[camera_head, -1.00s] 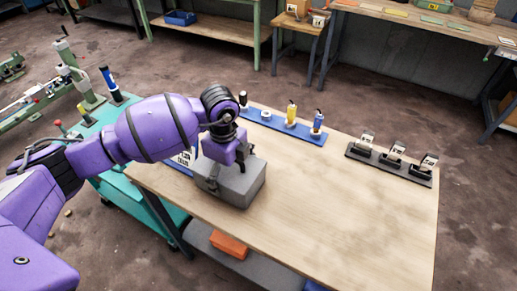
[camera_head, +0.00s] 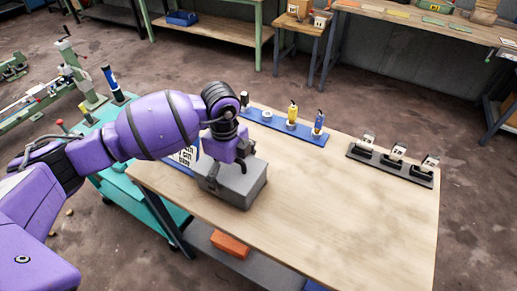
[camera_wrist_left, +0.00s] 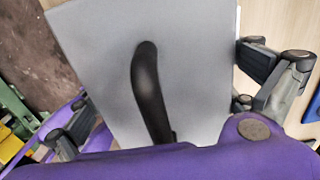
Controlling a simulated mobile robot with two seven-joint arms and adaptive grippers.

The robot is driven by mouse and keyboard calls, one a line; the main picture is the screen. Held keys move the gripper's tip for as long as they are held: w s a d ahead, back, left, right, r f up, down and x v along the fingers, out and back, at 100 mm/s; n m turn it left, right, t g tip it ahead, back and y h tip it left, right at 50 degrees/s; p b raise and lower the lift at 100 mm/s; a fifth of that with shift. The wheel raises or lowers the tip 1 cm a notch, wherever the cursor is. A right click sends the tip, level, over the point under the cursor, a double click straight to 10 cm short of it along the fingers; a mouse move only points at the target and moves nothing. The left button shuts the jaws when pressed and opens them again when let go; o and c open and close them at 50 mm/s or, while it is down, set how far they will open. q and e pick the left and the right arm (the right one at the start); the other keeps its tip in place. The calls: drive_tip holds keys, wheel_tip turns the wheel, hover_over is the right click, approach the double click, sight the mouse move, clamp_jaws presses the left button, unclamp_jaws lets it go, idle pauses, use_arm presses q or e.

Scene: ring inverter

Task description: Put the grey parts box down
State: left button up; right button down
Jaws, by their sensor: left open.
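The grey parts box (camera_head: 240,187) sits on the left end of the wooden table (camera_head: 340,200). Its flat grey lid (camera_wrist_left: 95,55) with a dark curved handle (camera_wrist_left: 148,85) fills the middle of the left wrist view. My left gripper (camera_head: 222,172) is over the box, pointing down, and hides part of its top. In the left wrist view its fingers (camera_wrist_left: 170,105) stand wide apart on either side of the handle, not closed on it. The handle's lower end is hidden behind my purple wrist. My right gripper is in neither view.
A blue strip (camera_head: 275,124) with small bottles runs along the table's back edge. A dark rack (camera_head: 390,165) with several labelled holders stands at the right. A printed sign (camera_head: 185,157) is just behind the box. An orange block (camera_head: 230,246) lies on the lower shelf. The table's middle and front are clear.

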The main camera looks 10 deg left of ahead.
use_arm(q)
wheel_tip(320, 180, up, 11)
idle(0.3)
